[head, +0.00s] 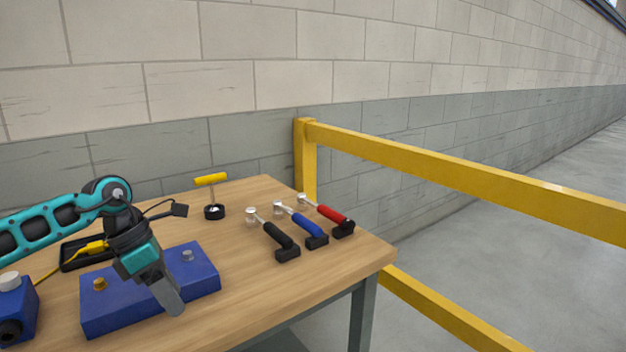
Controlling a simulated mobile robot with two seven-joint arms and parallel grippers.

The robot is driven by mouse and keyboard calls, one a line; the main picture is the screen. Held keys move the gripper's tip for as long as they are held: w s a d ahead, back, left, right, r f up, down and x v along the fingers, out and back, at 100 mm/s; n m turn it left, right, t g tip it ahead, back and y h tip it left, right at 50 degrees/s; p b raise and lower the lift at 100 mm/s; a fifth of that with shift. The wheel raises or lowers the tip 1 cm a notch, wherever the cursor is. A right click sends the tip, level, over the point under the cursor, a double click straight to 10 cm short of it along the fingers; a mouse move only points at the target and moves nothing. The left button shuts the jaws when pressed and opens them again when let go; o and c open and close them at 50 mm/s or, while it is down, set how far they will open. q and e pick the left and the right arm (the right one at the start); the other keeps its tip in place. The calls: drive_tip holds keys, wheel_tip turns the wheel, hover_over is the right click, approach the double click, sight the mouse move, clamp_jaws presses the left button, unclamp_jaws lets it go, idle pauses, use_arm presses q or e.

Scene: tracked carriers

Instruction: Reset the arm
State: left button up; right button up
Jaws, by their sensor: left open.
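My left arm comes in from the left in teal and black. Its gripper (170,297) points down and to the right over a blue block (205,265) on the wooden table. The gripper is open and nothing shows between its fingers; one finger hides the other in this view. It covers the middle of the blue block, and I cannot tell whether it touches it. The block bears two small knobs, one brass-coloured (100,284) and one (188,255) beside the gripper. My right gripper is not in view.
A yellow-topped T-handle (211,180) stands behind. A black tray (70,262) with a yellow connector (95,247) is left. A yellow rail (450,175) runs beyond the table.

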use_arm(q)
drive_tip(key=s+d+n+t+h+p, duration=0.1)
drive_tip(key=s+d+n+t+h, duration=0.25)
drive_tip(key=d+n+h, duration=0.65)
drive_tip(key=s+d+n+t+h+p, duration=0.1)
drive_tip(key=s+d+n+t+h, duration=0.3)
drive_tip(key=d, duration=1.2)
drive_tip(key=s+a+f+n+t+y, duration=0.1)
drive_tip(key=s+a+f+n+y, duration=0.3)
drive_tip(key=f+n, duration=0.3)
drive_tip(key=s+a+f+n+t+y+p, duration=0.1)
drive_tip(key=s+a+f+n+y, duration=0.4)
drive_tip(key=n, duration=0.8)
drive_tip(key=s+a+f+n+t+y, duration=0.1)
drive_tip(key=s+a+f+n+y, duration=0.3)
drive_tip(key=n, duration=0.6)
wheel_tip(320, 180, down, 5)
drive_tip(key=a+y, duration=0.2)
drive_tip(key=y, duration=0.1)
drive_tip(key=shift+s+a+r+p, duration=0.15)
drive_tip(key=shift+s+a+p, duration=0.15)
drive_tip(key=shift+s+a, duration=0.05)
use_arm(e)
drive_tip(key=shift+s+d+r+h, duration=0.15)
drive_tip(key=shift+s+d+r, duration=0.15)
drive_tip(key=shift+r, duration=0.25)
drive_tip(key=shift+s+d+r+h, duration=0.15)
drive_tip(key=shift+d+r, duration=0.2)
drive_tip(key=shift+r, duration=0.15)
